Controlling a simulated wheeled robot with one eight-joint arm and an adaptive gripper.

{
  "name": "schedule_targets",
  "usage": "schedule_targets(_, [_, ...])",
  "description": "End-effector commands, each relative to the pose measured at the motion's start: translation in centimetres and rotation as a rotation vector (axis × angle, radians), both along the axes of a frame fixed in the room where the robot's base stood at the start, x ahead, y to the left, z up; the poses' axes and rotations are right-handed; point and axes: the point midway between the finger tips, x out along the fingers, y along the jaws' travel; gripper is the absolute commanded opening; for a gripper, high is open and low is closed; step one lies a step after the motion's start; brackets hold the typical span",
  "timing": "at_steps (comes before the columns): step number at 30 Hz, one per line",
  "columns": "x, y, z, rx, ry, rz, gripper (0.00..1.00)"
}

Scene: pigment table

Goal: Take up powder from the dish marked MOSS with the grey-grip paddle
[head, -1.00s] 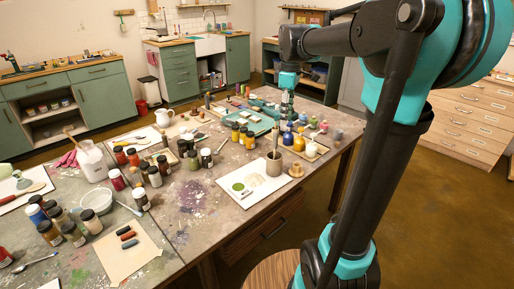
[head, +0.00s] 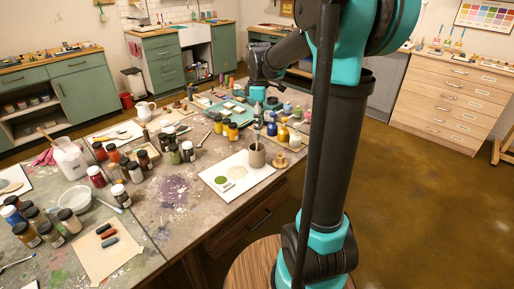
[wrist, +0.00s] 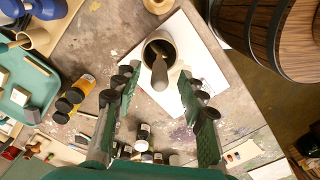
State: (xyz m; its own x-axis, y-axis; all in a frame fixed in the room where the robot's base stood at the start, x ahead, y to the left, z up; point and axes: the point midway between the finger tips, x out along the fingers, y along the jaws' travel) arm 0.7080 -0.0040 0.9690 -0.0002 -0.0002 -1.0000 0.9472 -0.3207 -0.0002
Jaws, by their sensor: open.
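A grey-brown pot (head: 257,158) stands on a white sheet on the table, with a tool handle rising from it. In the wrist view the pot (wrist: 150,45) lies ahead of my gripper, and the greyish handle (wrist: 159,75) leans out toward me. I cannot read whether it is the grey-grip paddle. A green round patch (head: 221,180), perhaps the MOSS dish, is on the sheet; its marking is unreadable. My gripper (wrist: 160,90) is open and empty, its fingers apart on either side of the handle's line. In the head view it hangs beyond the pot, partly blurred among bottles.
The white sheet (head: 239,196) lies near the table's right edge. A small wooden piece (head: 281,163) stands right of the pot. Yellow and blue bottles (head: 283,133) are behind it, dark-capped jars (head: 228,130) to the left. A teal tray (wrist: 30,85) shows in the wrist view.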

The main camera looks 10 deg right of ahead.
Motion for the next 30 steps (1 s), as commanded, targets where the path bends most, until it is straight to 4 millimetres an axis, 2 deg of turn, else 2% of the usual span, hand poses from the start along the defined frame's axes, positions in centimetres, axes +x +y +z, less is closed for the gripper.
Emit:
schedule_targets(5, [0.0,0.1,-1.0,0.000,0.000,0.000,0.41])
schedule_targets(15, [0.2,0.6,-5.3,0.000,0.000,-0.001,0.41])
schedule_targets(24, [0.1,0.6,-5.6,0.000,0.000,-0.001,0.41])
schedule_targets(30, [0.2,0.6,-5.6,0.000,0.000,-0.001,0.17])
